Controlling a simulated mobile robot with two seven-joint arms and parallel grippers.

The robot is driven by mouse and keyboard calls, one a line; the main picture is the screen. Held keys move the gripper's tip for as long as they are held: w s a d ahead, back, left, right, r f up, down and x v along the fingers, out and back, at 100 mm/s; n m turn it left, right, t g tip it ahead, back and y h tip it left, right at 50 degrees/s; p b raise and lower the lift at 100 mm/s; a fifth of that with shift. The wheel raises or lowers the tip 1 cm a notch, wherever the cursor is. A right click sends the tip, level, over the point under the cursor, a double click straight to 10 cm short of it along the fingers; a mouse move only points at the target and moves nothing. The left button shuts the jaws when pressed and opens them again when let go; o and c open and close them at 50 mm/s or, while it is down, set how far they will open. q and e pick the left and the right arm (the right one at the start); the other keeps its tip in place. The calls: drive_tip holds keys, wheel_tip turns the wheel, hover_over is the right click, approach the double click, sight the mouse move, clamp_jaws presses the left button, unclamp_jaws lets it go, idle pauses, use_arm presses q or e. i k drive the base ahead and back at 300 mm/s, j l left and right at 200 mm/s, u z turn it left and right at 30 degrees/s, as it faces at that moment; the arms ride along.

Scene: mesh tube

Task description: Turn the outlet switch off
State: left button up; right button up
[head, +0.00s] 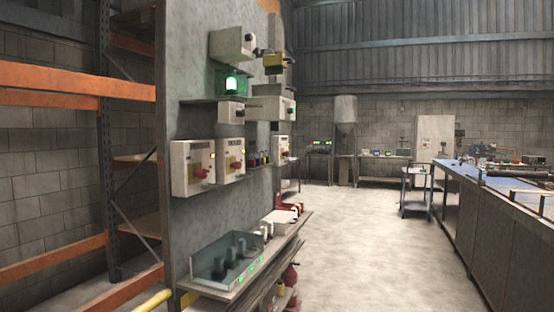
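No label reading "outlet" is legible. Two pale boxes on the grey panel carry red knobs or switches: a left box (193,167) and a box to its right (231,159). The left box's red knob (201,173) and the right box's red knob (236,166) face the aisle; their positions are too small to read. A third pale box (281,149) with a reddish part is farther along. I cannot tell which one is the outlet switch. Neither of my grippers is in view.
The grey panel (190,60) bears a lit green lamp (231,83) and a lower shelf with a clear-sided tray (212,268). Orange racking (75,83) stands left. A long workbench (500,220) is right, a cart (416,190) farther back. The floor (360,250) between is clear.

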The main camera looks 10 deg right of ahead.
sight(237, 165)
drive_tip(key=i+l, duration=0.25)
drive_tip(key=i, duration=0.2)
drive_tip(key=i+l, duration=0.25)
drive_tip(key=i, duration=0.2)
drive_tip(key=i+l, duration=0.25)
drive_tip(key=i, duration=0.2)
drive_tip(key=i+l+z, duration=0.1)
drive_tip(key=i+l, duration=0.15)
drive_tip(key=i, duration=0.2)
